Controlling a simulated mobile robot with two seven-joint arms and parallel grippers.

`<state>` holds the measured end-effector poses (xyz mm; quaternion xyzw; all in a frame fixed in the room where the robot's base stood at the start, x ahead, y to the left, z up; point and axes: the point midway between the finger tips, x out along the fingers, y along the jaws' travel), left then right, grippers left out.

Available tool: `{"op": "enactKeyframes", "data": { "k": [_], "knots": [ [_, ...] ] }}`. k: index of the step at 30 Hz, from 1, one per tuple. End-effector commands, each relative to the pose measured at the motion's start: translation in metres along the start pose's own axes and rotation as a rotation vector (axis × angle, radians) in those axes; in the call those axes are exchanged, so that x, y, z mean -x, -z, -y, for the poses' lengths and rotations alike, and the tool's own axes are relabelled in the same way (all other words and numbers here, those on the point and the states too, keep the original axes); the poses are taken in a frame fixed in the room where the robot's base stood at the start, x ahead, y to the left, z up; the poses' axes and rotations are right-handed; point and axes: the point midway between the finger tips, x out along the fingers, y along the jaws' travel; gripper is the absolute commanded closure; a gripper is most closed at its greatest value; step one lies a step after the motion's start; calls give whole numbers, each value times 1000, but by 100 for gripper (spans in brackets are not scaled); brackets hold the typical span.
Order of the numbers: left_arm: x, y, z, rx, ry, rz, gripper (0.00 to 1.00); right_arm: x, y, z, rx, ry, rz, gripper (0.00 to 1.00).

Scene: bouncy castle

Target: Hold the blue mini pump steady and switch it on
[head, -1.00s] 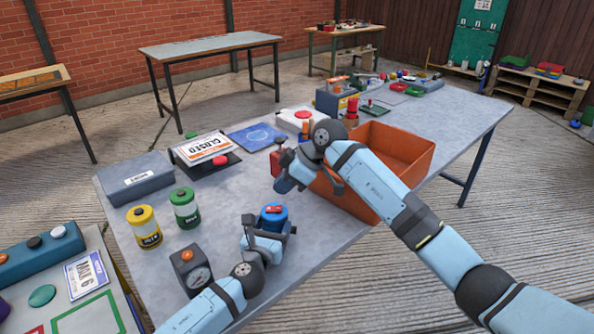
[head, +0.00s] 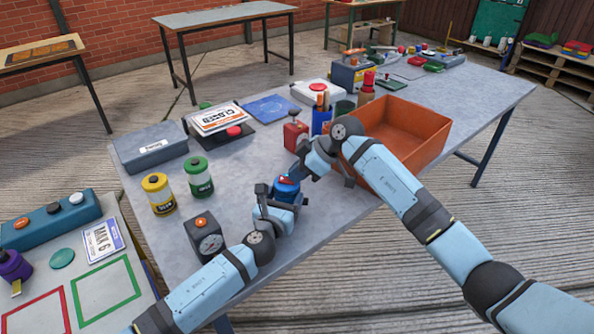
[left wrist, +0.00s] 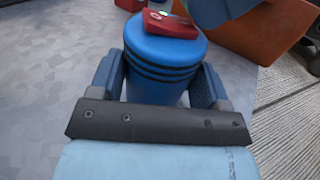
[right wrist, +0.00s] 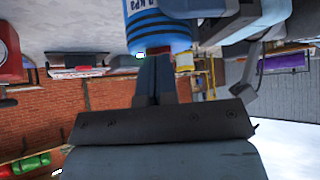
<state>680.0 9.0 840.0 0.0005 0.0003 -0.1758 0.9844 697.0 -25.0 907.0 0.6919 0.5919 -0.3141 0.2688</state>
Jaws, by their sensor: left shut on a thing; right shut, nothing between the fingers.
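The blue mini pump (head: 287,189) stands upright near the table's front edge, a round blue body with dark bands and a red rocker switch (left wrist: 170,24) on top. My left gripper (head: 277,197) is shut around its body, one finger on each side in the left wrist view (left wrist: 163,85). My right gripper (head: 304,178) is shut and empty, close beside the pump's top on its right. In the left wrist view a part of my right gripper (left wrist: 215,10) hangs over the switch's right side. The pump's banded body also shows in the right wrist view (right wrist: 158,30). Whether the right fingertips touch the switch cannot be told.
An orange bin (head: 425,148) stands right of my right gripper. A red box with a plunger (head: 295,134) stands behind the pump.

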Motion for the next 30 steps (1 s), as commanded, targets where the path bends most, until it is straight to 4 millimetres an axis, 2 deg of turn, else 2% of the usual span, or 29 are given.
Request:
{"op": "enactKeyframes", "data": {
  "k": [26, 30],
  "knots": [
    [0, 0, 0, 0, 0, 1, 67, 13, 11, 0, 0, 0, 1, 100],
    [0, 0, 0, 0, 0, 1, 67, 23, 18, 0, 2, -1, 0, 100]
  ]
}}
